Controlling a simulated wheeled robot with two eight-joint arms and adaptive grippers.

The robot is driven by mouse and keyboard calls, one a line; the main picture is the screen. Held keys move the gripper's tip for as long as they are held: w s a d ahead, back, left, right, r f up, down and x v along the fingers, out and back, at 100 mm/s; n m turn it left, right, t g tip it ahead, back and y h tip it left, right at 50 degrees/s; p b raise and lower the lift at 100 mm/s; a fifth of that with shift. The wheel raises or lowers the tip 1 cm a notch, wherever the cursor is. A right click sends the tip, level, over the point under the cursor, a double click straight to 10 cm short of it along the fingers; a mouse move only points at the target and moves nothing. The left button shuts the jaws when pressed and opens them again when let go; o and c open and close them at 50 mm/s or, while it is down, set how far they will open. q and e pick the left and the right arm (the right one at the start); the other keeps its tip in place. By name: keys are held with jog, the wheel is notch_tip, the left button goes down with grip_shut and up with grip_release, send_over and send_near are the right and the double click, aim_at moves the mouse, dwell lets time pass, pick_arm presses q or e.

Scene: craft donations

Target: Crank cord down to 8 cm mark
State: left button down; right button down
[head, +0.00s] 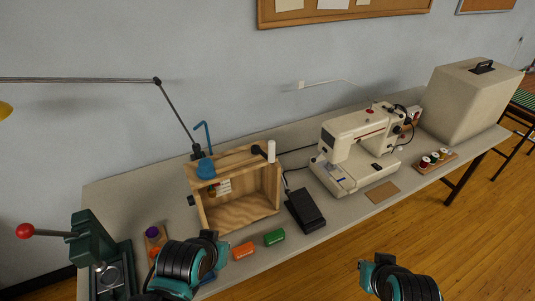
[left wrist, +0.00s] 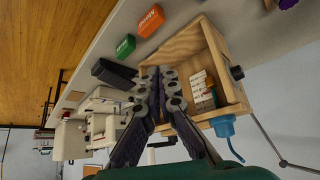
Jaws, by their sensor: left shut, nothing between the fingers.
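An open-fronted wooden box (head: 243,212) stands on the table. A white marked card (head: 223,187) is inside it on the left; it also shows in the left wrist view (left wrist: 203,88), where its marks are too small to read. A black knob (head: 192,201) sticks out of the box's left side and shows in the left wrist view (left wrist: 237,72). A blue piece with a bent rod (head: 205,168) is on top at the left. I cannot make out the cord. My left gripper (left wrist: 161,72) is shut and empty, its tips in front of the box opening. My right gripper's fingers are out of view.
An orange block (head: 243,250), a green block (head: 274,237) and a black pedal (head: 305,211) lie before the box. A sewing machine (head: 358,150) stands right of it. A green press with a red-knobbed lever (head: 90,242) is at the left end.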

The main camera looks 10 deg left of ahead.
aim_at(272, 150)
pick_arm(q)
jog(key=c, duration=1.8)
grip_release()
jog(key=shift+c, duration=0.2)
jog(key=o, duration=0.4)
jog(key=shift+w+a+r, duration=0.1)
jog(key=shift+w+a, duration=0.05)
jog(key=shift+w, duration=0.15)
jog(key=w+r+n+t+y+p, duration=0.1)
jog(key=w+r+t+y+p, duration=0.15)
jog(key=w, duration=0.35)
jog(key=w+r+n+t+y+p, duration=0.1)
jog(key=w+r+y, duration=0.15)
jog(key=w, duration=0.45)
jog(key=w+d+r+n+t+p, duration=0.1)
jog(key=w+d+r+t, duration=0.2)
jog(key=d, duration=0.3)
jog(key=w+d+r+n+t+p, duration=0.1)
jog(key=w+d+r+t, duration=0.2)
jog(key=d, duration=0.2)
jog(key=shift+t+y, duration=0.25)
jog(key=shift+y, duration=0.05)
jog(key=b+x, duration=0.1)
jog(key=x, duration=0.6)
jog(key=shift+w+f, duration=0.1)
jog(key=shift+w, duration=0.2)
